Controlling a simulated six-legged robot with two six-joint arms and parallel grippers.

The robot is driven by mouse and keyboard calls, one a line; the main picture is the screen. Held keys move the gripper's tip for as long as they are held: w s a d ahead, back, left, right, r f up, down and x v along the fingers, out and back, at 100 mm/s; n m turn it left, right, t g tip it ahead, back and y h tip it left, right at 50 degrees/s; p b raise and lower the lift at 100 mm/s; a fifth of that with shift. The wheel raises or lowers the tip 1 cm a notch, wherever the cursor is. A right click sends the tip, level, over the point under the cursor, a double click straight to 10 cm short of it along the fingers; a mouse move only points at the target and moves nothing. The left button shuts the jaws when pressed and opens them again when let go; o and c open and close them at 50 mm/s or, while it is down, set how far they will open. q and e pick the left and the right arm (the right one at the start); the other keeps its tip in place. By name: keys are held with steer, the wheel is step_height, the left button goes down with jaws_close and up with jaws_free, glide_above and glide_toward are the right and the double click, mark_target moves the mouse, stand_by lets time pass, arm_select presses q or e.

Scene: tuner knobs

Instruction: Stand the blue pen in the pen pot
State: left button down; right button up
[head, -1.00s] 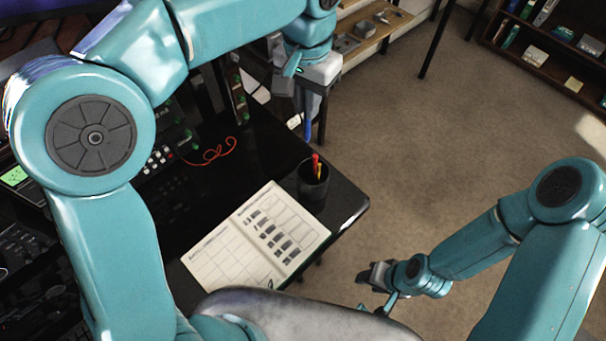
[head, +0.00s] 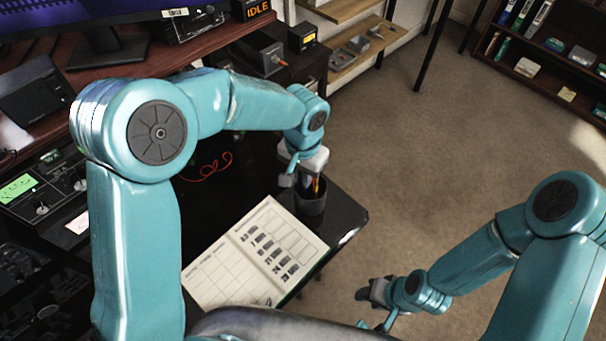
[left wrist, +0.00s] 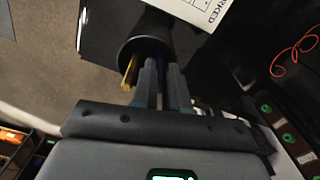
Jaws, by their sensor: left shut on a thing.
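The dark pen pot (head: 312,206) stands near the right corner of the black desk, with red and yellow pens (head: 316,185) in it. My left gripper (head: 302,170) is directly above the pot, its fingers at the rim. In the left wrist view, the gripper (left wrist: 161,85) is shut on the blue pen (left wrist: 157,74), whose lower part goes into the pot's mouth (left wrist: 142,42) beside a yellow pen (left wrist: 130,70). Whether the pen touches the bottom is hidden. My right gripper (head: 372,290) is over the floor, away from the desk; its jaws are too small to read.
An open planner (head: 255,252) lies on the desk left of the pot. A red cord (head: 207,167) lies behind it. Electronic gear and a monitor (head: 100,45) fill the left and back. Open floor lies right of the desk.

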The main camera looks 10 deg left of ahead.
arm_select(q)
steer(key=shift+s+f, duration=0.1)
steer(key=shift+f, duration=0.15)
steer(key=shift+f, duration=0.25)
steer(key=c, duration=1.1)
jaws_free()
steer(key=shift+c, duration=0.2)
steer(key=shift+r, duration=0.1)
